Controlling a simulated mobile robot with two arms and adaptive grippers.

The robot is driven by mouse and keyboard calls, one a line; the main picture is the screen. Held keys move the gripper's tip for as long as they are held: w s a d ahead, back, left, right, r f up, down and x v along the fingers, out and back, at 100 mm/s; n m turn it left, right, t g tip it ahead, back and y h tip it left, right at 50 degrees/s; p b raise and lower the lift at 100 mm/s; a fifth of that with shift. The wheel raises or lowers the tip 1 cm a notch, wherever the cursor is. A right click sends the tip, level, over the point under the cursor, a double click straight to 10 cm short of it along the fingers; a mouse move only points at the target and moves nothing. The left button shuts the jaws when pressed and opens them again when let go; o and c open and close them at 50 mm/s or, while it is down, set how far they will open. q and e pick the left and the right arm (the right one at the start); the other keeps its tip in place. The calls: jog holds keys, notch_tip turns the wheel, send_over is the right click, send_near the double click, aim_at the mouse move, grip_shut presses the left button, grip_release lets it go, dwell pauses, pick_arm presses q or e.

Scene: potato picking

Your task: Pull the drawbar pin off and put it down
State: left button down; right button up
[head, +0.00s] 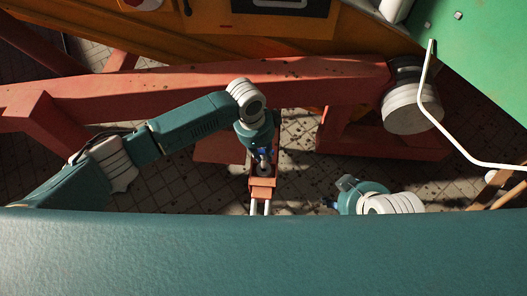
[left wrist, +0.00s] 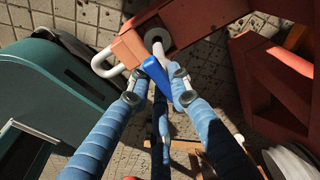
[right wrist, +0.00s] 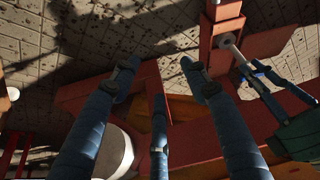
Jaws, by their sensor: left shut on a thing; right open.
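The drawbar pin has a blue handle (left wrist: 154,70) and a grey shaft (left wrist: 159,49). My left gripper (left wrist: 157,88) is shut on the blue handle, with a finger on each side. In the head view my left gripper (head: 263,156) is above the orange-red hitch (head: 262,188). The right wrist view shows the pin's shaft (right wrist: 237,53) beside the eye (right wrist: 228,39). My right gripper (right wrist: 162,78) is open and empty, off to the hitch's right in the head view.
A red frame beam (head: 220,88) crosses behind the hitch. A white wheel-like cylinder (head: 412,108) hangs at its right end. A bent white bar (head: 440,125) is further right. The tiled floor (head: 300,190) between hitch and right gripper is free, with dark specks.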

pick_arm(q)
jog(key=shift+r+p, duration=1.15)
jog(key=shift+p, duration=0.2)
pick_arm(e)
jog(key=shift+s+d+f+g, duration=0.1)
jog(key=shift+s+f+g, duration=0.15)
jog(key=shift+f, duration=0.35)
jog(key=shift+s+d+f+g, duration=0.1)
jog(key=shift+s+f+g, duration=0.15)
jog(key=shift+f, duration=0.35)
jog(key=shift+s+d+f+g, duration=0.1)
jog(key=shift+s+f+g, duration=0.15)
jog(key=shift+f, duration=0.35)
pick_arm(q)
jog(key=shift+r+p, duration=0.5)
jog(key=shift+p, duration=0.2)
jog(key=shift+r+p, duration=0.45)
jog(key=shift+p, duration=0.15)
jog(key=shift+r+p, duration=0.55)
jog(key=shift+p, duration=0.2)
pick_arm(e)
notch_tip(320, 180, down, 14)
jog(key=s, duration=0.1)
jog(key=shift+s+r+g, duration=0.25)
jog(key=shift+s+g, duration=0.15)
jog(key=shift+g, duration=0.05)
